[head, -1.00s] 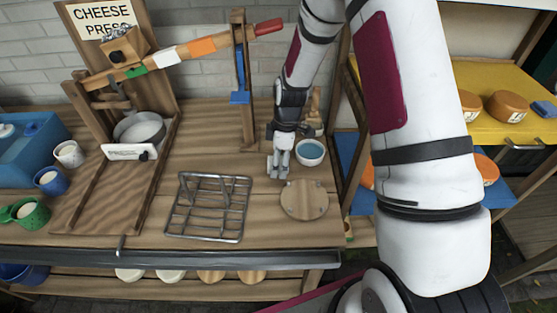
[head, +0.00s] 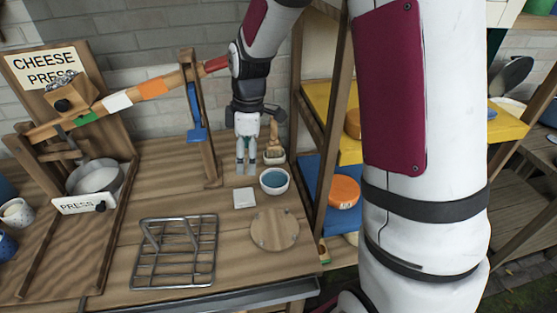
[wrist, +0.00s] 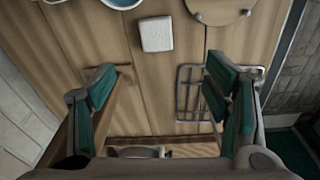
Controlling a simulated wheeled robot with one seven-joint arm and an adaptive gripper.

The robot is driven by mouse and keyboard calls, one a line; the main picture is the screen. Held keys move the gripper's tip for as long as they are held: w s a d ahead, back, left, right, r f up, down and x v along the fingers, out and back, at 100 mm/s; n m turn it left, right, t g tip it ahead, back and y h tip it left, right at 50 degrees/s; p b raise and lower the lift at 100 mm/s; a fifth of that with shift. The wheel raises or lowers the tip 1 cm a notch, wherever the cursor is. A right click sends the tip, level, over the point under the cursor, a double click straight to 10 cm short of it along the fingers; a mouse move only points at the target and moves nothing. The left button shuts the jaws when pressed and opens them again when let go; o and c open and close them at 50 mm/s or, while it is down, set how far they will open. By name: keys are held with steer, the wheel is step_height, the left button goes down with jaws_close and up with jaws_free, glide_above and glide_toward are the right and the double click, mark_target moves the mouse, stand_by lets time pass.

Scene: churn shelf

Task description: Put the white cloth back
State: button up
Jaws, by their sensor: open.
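The white cloth (head: 244,198) is a small pale square lying flat on the wooden bench, just left and in front of the blue-filled bowl (head: 274,180). In the wrist view the cloth (wrist: 156,34) lies at the top middle, beyond the fingertips and clear of them. My gripper (head: 246,172) points down behind the cloth in the head view. In the wrist view my gripper (wrist: 162,80) has its two green-padded fingers wide apart with nothing between them.
A round wooden board (head: 275,229) and a metal wire rack (head: 175,250) lie in front. A wooden post (head: 203,120) of the cheese press (head: 92,180) stands left of my gripper. A brush (head: 274,145) stands behind the bowl. Shelves with cheeses (head: 343,192) are at right.

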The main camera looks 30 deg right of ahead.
steer(key=s+r+m+t, duration=0.2)
steer(key=s+r+m, duration=0.4)
steer(key=s+r, duration=0.6)
steer(key=s+r+m+t, duration=0.1)
steer(key=s+r+m, duration=0.1)
steer(key=s, duration=0.4)
steer(key=s+a+r+m+t, duration=0.1)
steer(key=s+r+m, duration=0.2)
steer(key=s+m, duration=0.2)
steer(key=shift+s+r+h, duration=0.35)
steer(key=shift+s+h, duration=0.05)
steer(key=shift+s, duration=0.3)
steer(key=shift+a, duration=0.1)
